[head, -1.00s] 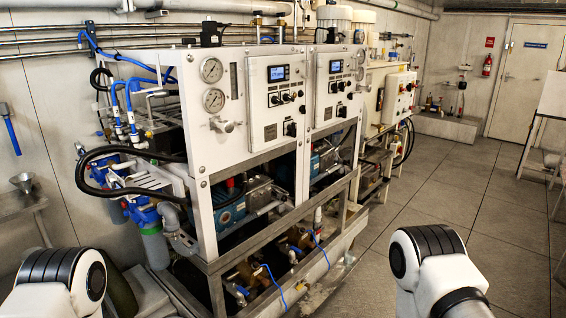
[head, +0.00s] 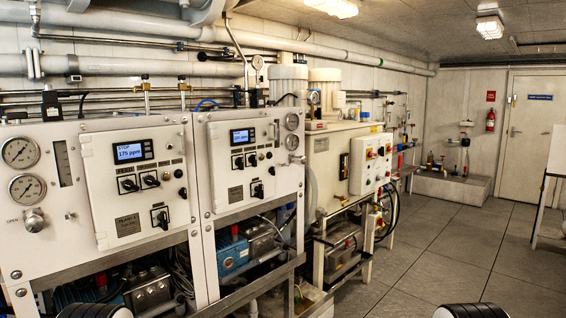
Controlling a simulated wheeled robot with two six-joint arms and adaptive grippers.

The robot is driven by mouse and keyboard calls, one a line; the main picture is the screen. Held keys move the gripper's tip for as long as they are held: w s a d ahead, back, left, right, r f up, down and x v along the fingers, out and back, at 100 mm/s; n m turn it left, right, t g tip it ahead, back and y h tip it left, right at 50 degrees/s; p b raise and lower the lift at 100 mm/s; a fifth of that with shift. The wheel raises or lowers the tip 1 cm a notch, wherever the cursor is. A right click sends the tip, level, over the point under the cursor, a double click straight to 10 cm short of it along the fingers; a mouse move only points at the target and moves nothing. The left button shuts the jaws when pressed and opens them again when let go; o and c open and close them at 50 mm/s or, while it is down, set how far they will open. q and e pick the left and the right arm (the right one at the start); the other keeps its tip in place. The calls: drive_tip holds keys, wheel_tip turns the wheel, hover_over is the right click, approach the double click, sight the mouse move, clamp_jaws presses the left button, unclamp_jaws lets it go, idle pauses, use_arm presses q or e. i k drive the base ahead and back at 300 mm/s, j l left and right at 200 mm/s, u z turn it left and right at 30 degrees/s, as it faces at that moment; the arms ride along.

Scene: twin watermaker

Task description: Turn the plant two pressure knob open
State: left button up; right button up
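Two white watermaker panels stand side by side. The nearer panel (head: 97,255) has a round silver knob (head: 33,219) at its lower left, with "OPEN" printed beside it, and a label that seems to read "PLANT 1". The second panel (head: 205,165), to its right, has a lit display (head: 242,136), black switches and two gauges (head: 291,121) at its right edge. A small silver knob (head: 297,159) appears below these gauges; its setting is too small to tell. Only dark rounded parts of my two arms show at the bottom edge. Neither gripper is in view.
A white cabinet (head: 337,150) with a control box (head: 370,163) of coloured buttons stands beyond the second panel. The tiled floor (head: 430,255) to the right is clear. A white door (head: 525,140) and a fire extinguisher (head: 490,120) are at the back.

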sight(302, 160)
drive_tip(key=l, duration=0.3)
drive_tip(key=i+l+u, duration=0.2)
drive_tip(key=i+l, duration=0.2)
drive_tip(key=l, duration=0.25)
drive_tip(key=i+l, duration=0.15)
drive_tip(key=l, duration=0.15)
drive_tip(key=i+l+u, duration=0.15)
drive_tip(key=l, duration=0.2)
drive_tip(key=i+l+u, duration=0.1)
drive_tip(key=l, duration=0.25)
drive_tip(key=i+l+u, duration=0.1)
drive_tip(key=i+l, duration=0.15)
drive_tip(key=l, duration=0.15)
drive_tip(key=i+l+u, duration=0.1)
drive_tip(key=l, duration=0.25)
